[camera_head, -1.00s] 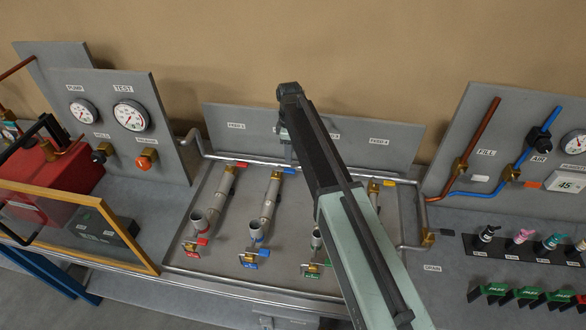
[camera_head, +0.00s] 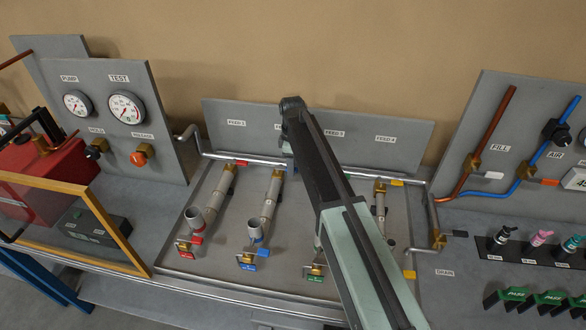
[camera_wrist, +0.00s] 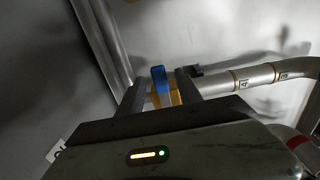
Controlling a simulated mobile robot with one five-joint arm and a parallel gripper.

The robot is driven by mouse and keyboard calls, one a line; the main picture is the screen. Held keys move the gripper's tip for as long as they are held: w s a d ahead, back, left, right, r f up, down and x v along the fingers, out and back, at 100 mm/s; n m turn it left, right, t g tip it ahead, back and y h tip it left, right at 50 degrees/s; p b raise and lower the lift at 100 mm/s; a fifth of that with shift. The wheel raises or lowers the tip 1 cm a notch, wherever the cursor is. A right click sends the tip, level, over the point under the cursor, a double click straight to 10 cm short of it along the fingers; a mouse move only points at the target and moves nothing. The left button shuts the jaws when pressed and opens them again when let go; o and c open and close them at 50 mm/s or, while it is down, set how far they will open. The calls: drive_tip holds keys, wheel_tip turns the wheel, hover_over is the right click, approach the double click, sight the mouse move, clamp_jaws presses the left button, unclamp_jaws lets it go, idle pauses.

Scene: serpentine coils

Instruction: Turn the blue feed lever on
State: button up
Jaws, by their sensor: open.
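The blue feed lever (camera_wrist: 159,79) shows in the wrist view as a short blue handle above a brass valve body (camera_wrist: 174,98). It stands between the two fingers of my gripper (camera_wrist: 161,90), which are open on either side of it. I cannot tell whether a finger touches it. In the head view my gripper (camera_head: 287,146) is at the top end of the second coil (camera_head: 270,200), and the feed lever there is hidden behind it. A separate blue lever (camera_head: 263,253) sits at the lower end of that coil.
The red feed lever (camera_head: 242,162) is to the left and the yellow feed lever (camera_head: 397,183) to the right. A horizontal metal pipe (camera_head: 213,155) runs behind the coils. The upright label panel (camera_head: 385,128) stands close behind my gripper.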

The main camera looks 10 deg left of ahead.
clamp_jaws()
idle(1.3)
